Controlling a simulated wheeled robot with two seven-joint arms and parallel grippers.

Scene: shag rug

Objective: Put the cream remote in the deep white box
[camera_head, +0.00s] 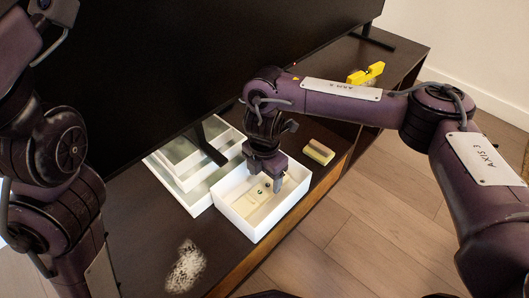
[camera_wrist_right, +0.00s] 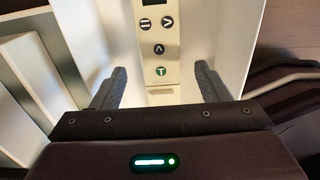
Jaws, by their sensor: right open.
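The cream remote (camera_head: 250,204) lies inside the deep white box (camera_head: 263,232), on its floor as far as I can tell. In the right wrist view the remote (camera_wrist_right: 158,50) shows a dark screen and several round buttons, one of them green. My right gripper (camera_head: 275,183) reaches down into the box over the remote's near end. In the wrist view its two fingers (camera_wrist_right: 160,86) are apart, one on each side of the remote with gaps. The box's pale wall (camera_wrist_right: 226,38) is beside the right finger. My left arm is at the left; its gripper is not visible.
Shallower white trays (camera_head: 183,190) stand left of the box, near the foot of a large black screen (camera_head: 200,60). A yellow object (camera_head: 366,73) is farther back. A whitish fuzzy patch (camera_head: 186,268) is at the front left.

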